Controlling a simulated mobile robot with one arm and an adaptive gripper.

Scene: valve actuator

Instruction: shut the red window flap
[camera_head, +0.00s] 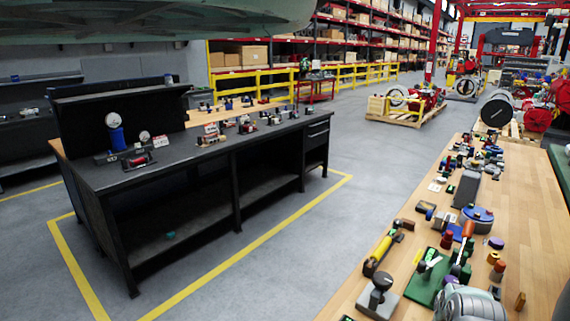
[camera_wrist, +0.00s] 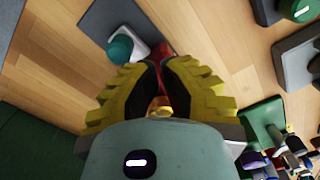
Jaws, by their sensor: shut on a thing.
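My gripper (camera_wrist: 160,70) points down over the wooden bench in the wrist view. Its two yellow fingers with black pads are closed in on a red part, which I take for the red window flap (camera_wrist: 166,48). Only a small bit of red shows at and past the fingertips; the fingers hide the rest. I cannot tell how far open the flap stands. A small orange-brass piece (camera_wrist: 160,104) shows between the fingers. A white-grey body with a teal round cap (camera_wrist: 121,49) sits just left of the fingertips. In the head view I cannot pick out the flap.
The wooden bench (camera_head: 455,215) is crowded with small parts. A grey block with a black knob (camera_head: 378,291) and a green plate (camera_head: 430,282) stand near its front. The wrist view shows dark blocks (camera_wrist: 297,55) at right and bare wood at left. A black workbench (camera_head: 180,172) stands across the aisle.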

